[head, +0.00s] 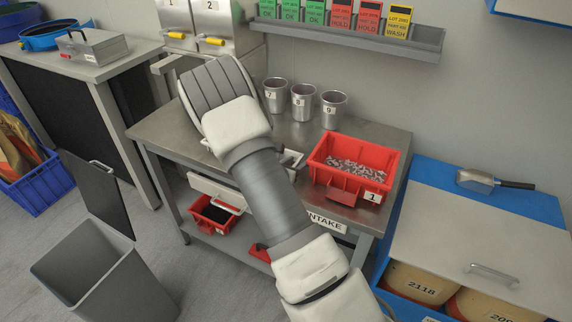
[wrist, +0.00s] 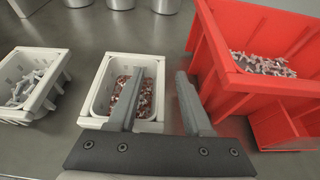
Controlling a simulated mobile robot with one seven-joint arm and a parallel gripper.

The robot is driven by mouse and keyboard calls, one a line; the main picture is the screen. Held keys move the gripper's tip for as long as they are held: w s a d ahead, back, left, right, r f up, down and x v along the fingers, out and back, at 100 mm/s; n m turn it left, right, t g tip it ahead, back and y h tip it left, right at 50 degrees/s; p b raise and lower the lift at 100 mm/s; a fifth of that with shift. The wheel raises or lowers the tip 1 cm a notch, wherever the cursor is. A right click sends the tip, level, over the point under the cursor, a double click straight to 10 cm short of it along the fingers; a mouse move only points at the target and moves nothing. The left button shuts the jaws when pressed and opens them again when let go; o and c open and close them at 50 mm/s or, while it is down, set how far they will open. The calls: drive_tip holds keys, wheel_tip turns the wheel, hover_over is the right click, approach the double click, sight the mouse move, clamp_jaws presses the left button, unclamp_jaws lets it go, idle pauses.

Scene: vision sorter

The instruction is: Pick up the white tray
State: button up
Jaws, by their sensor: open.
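Two white trays stand on the steel table in the wrist view. The middle white tray (wrist: 96,88) holds small reddish-brown pieces. The left white tray (wrist: 47,86) holds grey pieces. My gripper (wrist: 160,74) is open and empty above the middle tray. Its left finger shows over the tray's inside and its right finger over the gap beside the red bin, so the tray's right rim shows between them. I cannot tell the exact height.
A red bin (wrist: 232,88) marked 1, with grey pieces, stands close to the right, also in the head view (head: 320,160). Several metal cups (head: 303,103) stand at the table's back. A lot-card rack (head: 345,36) hangs above. A grey waste bin (head: 105,280) stands on the floor.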

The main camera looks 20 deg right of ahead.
clamp_jaws()
idle(1.3)
